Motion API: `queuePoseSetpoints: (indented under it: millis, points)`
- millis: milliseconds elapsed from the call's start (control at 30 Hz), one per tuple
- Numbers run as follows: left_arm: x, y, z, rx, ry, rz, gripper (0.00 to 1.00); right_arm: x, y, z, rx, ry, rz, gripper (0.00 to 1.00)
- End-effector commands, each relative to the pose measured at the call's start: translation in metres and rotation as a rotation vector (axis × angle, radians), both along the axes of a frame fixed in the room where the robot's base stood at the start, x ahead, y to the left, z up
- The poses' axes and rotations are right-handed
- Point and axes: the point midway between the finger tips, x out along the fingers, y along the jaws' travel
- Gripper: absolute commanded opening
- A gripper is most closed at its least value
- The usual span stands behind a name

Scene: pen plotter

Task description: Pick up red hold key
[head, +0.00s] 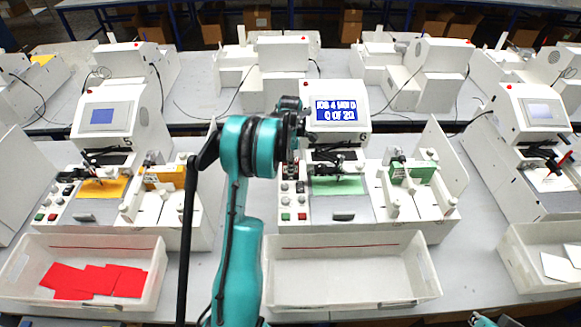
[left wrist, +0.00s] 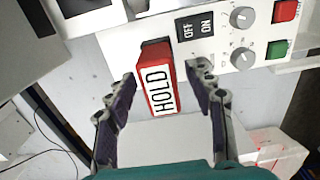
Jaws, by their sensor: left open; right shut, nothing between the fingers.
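The red HOLD key (left wrist: 157,78), a red block with a white label reading HOLD, stands at the edge of a white control panel in the left wrist view. My left gripper (left wrist: 165,72) is open, with one dark finger on each side of the key and visible gaps to it. In the head view my teal left arm reaches to the middle machine with the blue screen (head: 336,114); its wrist and arm hide the left fingers and the key. My right gripper (head: 484,320) is shut and empty, only partly visible at the bottom edge.
Beside the key are a black OFF/ON switch (left wrist: 195,30), two grey knobs, a red button (left wrist: 285,10) and a green button (left wrist: 277,49). A white bin (head: 345,300) stands before the middle machine. Another bin (head: 140,262) holds red cards. Similar machines stand on both sides.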

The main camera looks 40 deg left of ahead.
Motion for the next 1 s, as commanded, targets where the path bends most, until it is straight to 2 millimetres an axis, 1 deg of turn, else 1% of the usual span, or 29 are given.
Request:
queuePoseSetpoints:
  millis: [33,100,300,333,367,400,467,500,533,833,933,1000]
  points:
    - [0.0,0.0,-0.005,0.0,0.0,0.0,0.53,0.0,0.0,0.0,0.0,0.0,0.0,0.0]
    - [0.0,0.0,-0.008,0.0,0.0,-0.001,0.53,0.0,0.0,0.0,0.0,0.0,0.0,0.0]
    - [0.0,0.0,-0.008,0.0,0.0,-0.001,0.53,0.0,0.0,0.0,0.0,0.0,0.0,0.0]
    - [0.0,0.0,-0.008,0.0,0.0,-0.001,0.48,0.0,0.0,0.0,0.0,0.0,0.0,0.0]
    - [0.0,0.0,-0.008,0.0,0.0,-0.001,0.4,0.0,0.0,0.0,0.0,0.0,0.0,0.0]
    - [0.0,0.0,-0.008,0.0,0.0,-0.001,0.3,0.0,0.0,0.0,0.0,0.0,0.0,0.0]
    - [0.0,0.0,-0.008,0.0,0.0,-0.001,0.14,0.0,0.0,0.0,0.0,0.0,0.0,0.0]
    - [0.0,0.0,-0.008,0.0,0.0,-0.001,0.03,0.0,0.0,0.0,0.0,0.0,0.0,0.0]
    - [0.0,0.0,-0.008,0.0,0.0,-0.001,0.02,0.0,0.0,0.0,0.0,0.0,0.0,0.0]
    - [0.0,0.0,-0.006,0.0,0.0,-0.001,0.02,0.0,0.0,0.0,0.0,0.0,0.0,0.0]
    - [0.0,0.0,0.004,0.0,0.0,-0.001,0.02,0.0,0.0,0.001,0.0,0.0,0.0,0.0]
    - [0.0,0.0,0.017,0.0,0.0,-0.001,0.02,0.0,0.0,0.001,0.0,0.0,0.0,0.0]
